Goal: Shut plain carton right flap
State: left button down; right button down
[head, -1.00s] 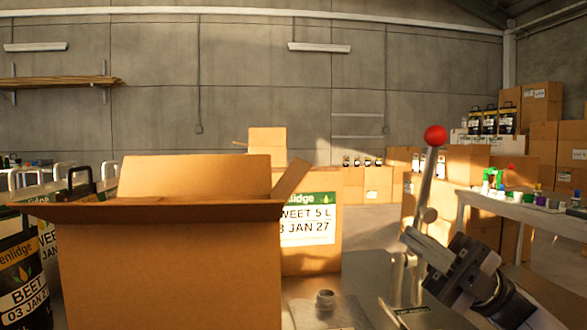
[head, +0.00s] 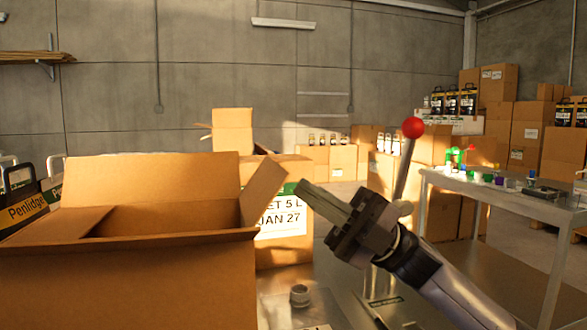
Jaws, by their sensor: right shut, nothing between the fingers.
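The plain brown carton (head: 125,285) stands open in the left foreground. Its right flap (head: 263,192) stands up and leans outward to the right. Its back flap (head: 150,178) stands upright, and its front flap (head: 150,247) is splayed out towards me. The left flap (head: 60,224) seems to lie inward over the opening. The carton's floor is hidden. My right gripper (head: 306,192) is shut and empty, just right of the right flap, its fingers pointing left towards it with a small gap seen. My left gripper is not in view.
A labelled carton (head: 281,246) stands behind the plain one. A lever with a red knob (head: 413,127) rises behind my right gripper. A small metal cap (head: 299,296) sits on the metal table below. A side table (head: 500,193) with coloured items stands at the right.

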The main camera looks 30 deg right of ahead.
aim_at(272, 169)
jog(key=p+x, duration=0.1)
jog(key=x, duration=0.2)
jog(key=shift+r, duration=0.1)
jog(key=shift+w+a, duration=0.15)
jog(key=shift+a, duration=0.1)
jog(key=shift+r, duration=0.15)
